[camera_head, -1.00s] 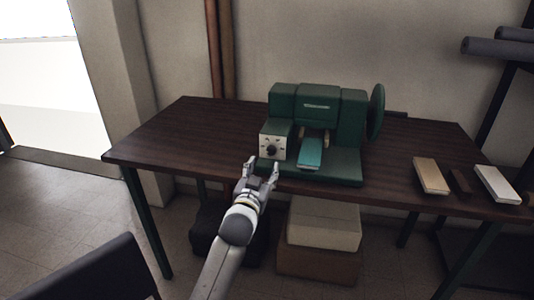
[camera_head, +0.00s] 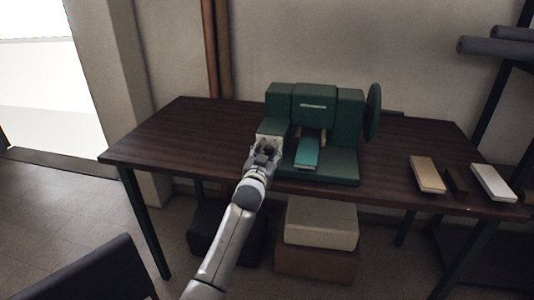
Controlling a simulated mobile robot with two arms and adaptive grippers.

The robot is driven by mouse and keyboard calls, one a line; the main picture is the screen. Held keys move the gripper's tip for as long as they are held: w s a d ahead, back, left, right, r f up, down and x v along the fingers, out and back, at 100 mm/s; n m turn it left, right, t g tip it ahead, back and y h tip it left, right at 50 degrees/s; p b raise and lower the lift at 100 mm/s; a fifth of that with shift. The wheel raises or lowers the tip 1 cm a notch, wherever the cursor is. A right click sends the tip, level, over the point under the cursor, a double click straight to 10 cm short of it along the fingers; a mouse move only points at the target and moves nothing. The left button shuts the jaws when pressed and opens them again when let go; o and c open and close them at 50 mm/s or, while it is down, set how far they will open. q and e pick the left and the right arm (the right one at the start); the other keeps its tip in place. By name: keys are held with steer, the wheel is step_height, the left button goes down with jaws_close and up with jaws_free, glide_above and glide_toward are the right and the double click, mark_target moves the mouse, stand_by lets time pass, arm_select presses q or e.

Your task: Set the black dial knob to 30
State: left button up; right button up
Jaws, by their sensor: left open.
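A dark green machine (camera_head: 314,110) stands on the dark wooden table, with a round disc on its right side and a teal plate at its front. Its white dial panel (camera_head: 268,130) is at the left front, mostly covered by my gripper. The black dial knob is hidden behind the gripper, so its setting cannot be read. My left gripper (camera_head: 265,150) is open, with its fingers at the panel, around or just in front of where the knob is. I cannot tell whether they touch it. My right gripper is not in view.
The table (camera_head: 170,135) is clear on its left side. A tan block (camera_head: 427,174), a dark brown block (camera_head: 456,182) and a white block (camera_head: 492,182) lie at its right. Boxes (camera_head: 321,222) sit under the table. A dark chair back (camera_head: 100,272) is at the lower left.

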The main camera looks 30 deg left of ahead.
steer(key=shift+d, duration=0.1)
arm_select(q)
steer(key=c, duration=1.1)
steer(key=shift+o, duration=0.2)
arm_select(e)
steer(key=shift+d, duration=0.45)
